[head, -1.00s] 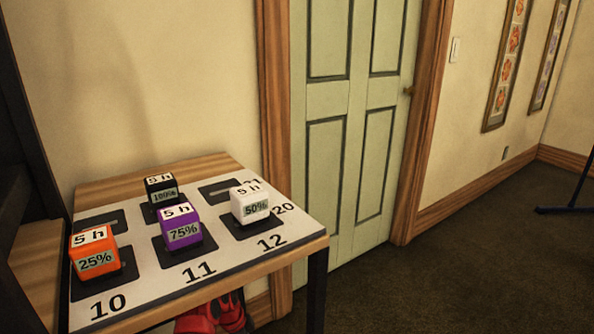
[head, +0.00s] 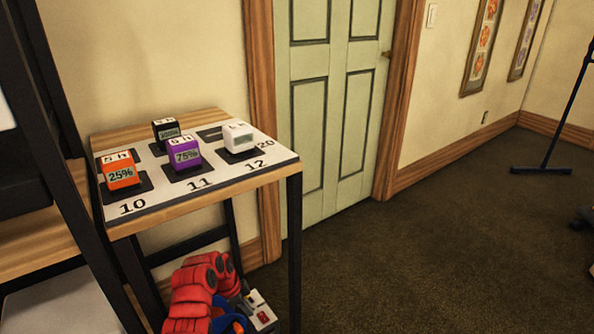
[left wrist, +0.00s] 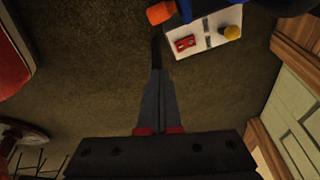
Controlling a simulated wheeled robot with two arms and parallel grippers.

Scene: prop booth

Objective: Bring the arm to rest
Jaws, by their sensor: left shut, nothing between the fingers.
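My left gripper (left wrist: 158,72) shows in the left wrist view. Its two grey fingers are together and empty, over dark carpet. A white panel (left wrist: 205,38) with a red part and a yellow knob lies beyond the fingertips, to the right and apart from them. I cannot make out the left gripper in the head view. My right gripper is in neither view.
A small table (head: 170,215) holds orange (head: 121,172), purple (head: 184,152), black (head: 166,132) and white (head: 238,138) cubes. Red ribbed things (head: 205,285) with blue parts are below it. A green door (head: 335,120) stands behind. Carpet (head: 430,255) at right is mostly clear.

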